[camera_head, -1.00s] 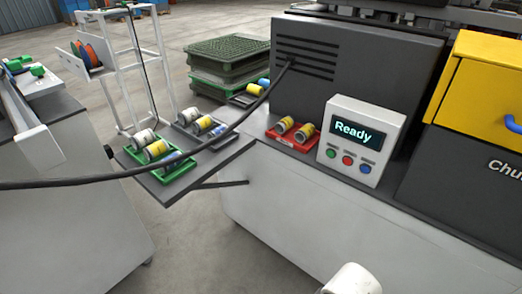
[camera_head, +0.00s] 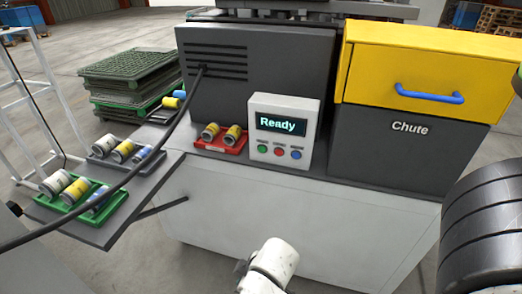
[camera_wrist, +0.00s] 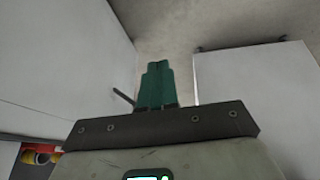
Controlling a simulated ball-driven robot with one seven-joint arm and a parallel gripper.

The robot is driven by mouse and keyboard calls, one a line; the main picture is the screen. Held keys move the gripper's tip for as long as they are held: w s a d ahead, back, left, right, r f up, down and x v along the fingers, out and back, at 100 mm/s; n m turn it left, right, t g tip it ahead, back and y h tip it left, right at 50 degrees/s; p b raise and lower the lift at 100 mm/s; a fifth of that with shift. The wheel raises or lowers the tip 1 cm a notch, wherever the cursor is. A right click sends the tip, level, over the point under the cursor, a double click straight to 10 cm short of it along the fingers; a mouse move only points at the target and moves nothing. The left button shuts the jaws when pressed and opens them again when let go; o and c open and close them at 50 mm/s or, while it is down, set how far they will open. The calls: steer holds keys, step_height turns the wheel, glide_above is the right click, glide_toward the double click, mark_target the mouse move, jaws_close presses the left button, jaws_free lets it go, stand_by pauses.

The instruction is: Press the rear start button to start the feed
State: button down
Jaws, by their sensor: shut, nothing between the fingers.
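The control box (camera_head: 283,133) stands on the grey machine bench in the head view, and its screen reads "Ready". Under the screen are a green button (camera_head: 262,149), a red button (camera_head: 279,151) and a blue button (camera_head: 296,153). Their labels are too small to read, so I cannot tell which is the rear start button. My gripper's teal fingers (camera_wrist: 157,85) are shut and empty in the wrist view, pointing toward the floor between two pale cabinet sides. The buttons do not show in that view. In the head view, a white part of my arm is low in front of the bench, well apart from the box.
A red tray (camera_head: 212,147) with two cylinders sits left of the box. A yellow chute cover (camera_head: 428,62) is at right. A side shelf (camera_head: 110,231) with a green tray (camera_head: 68,208) juts out left. A black cable (camera_head: 150,150) crosses in front.

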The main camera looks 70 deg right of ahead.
mark_target(262, 149)
steer(key=w+d+r+t+h, duration=0.2)
steer(key=w+d+t, duration=0.2)
steer(key=w+d, duration=0.3)
steer(key=d+r+t+h, duration=0.2)
steer(key=d+r+h, duration=0.2)
steer(key=d, duration=0.5)
steer(key=d+r+n+t+h, duration=0.1)
steer(key=d+r+h, duration=0.3)
steer(key=d, duration=0.5)
step_height(262, 149, up, 2)
steer(key=shift+w+r+n+t+p, duration=0.25)
steer(key=shift+w+t, duration=0.2)
steer(key=shift+t, duration=0.35)
steer(key=shift+d+f, duration=0.1)
steer(key=shift+d, duration=0.05)
steer(key=shift+w+d+b, duration=0.2)
steer(key=shift+d+b, duration=1.4)
steer(key=shift+d, duration=0.6)
steer(key=shift+w+d+b, duration=0.15)
steer(key=shift+d+b, duration=1.45)
steer(key=shift+d, duration=0.55)
steer(key=shift+d, duration=0.1)
steer(key=shift+d+b, duration=0.3)
steer(key=shift+b, duration=0.2)
